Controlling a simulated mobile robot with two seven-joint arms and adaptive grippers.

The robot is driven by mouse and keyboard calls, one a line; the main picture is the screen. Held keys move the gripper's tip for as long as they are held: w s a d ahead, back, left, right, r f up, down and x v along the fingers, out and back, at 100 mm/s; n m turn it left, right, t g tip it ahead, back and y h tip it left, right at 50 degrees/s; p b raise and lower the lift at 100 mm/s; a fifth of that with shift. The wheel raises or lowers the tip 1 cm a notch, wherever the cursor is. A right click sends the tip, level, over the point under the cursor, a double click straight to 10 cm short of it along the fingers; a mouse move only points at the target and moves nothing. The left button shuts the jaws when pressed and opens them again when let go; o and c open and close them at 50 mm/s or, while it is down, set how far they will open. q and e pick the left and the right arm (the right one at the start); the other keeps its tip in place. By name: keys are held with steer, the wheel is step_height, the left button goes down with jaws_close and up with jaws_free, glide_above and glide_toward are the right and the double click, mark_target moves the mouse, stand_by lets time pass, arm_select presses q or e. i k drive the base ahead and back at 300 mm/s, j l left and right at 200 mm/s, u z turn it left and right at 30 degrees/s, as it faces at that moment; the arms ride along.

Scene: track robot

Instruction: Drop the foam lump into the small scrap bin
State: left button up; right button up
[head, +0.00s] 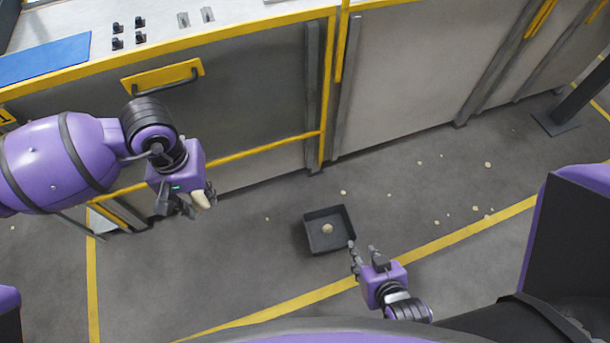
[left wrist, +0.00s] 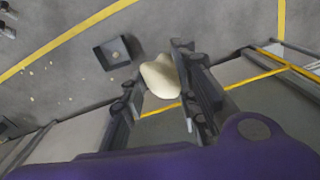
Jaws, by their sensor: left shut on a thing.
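My left gripper (head: 187,201) is in front of the cabinet, left of the bin and above the floor. It is shut on a cream foam lump (head: 201,201); the lump also shows between the fingers in the left wrist view (left wrist: 160,77). The small dark square scrap bin (head: 308,241) stands on the floor in the middle of the head view, with a small pale piece (head: 327,229) inside it. The bin also shows in the left wrist view (left wrist: 103,58), apart from the lump. My right gripper (head: 363,252) is open and empty, close to the bin's lower right corner.
Several pale crumbs (head: 478,208) lie scattered on the grey floor, mostly right of the bin. A grey cabinet (head: 240,110) with yellow edges and a handle (head: 165,80) runs behind. A blue mat (head: 45,60) lies on its top. Floor between left gripper and bin looks clear.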

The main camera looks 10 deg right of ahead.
mark_target(319, 247)
steer(key=k+l, duration=0.1)
steer(key=l, duration=0.2)
steer(key=k+l+u, duration=0.1)
steer(key=l, duration=0.2)
steer(key=k+l, duration=0.1)
steer(key=l, duration=0.15)
steer(key=l+u, duration=0.2)
steer(key=l, duration=0.7)
steer(key=i+l, duration=0.15)
steer(key=l, duration=0.35)
steer(key=i+l+u, duration=0.15)
steer(key=l, duration=0.9)
steer(key=i+u, duration=0.05)
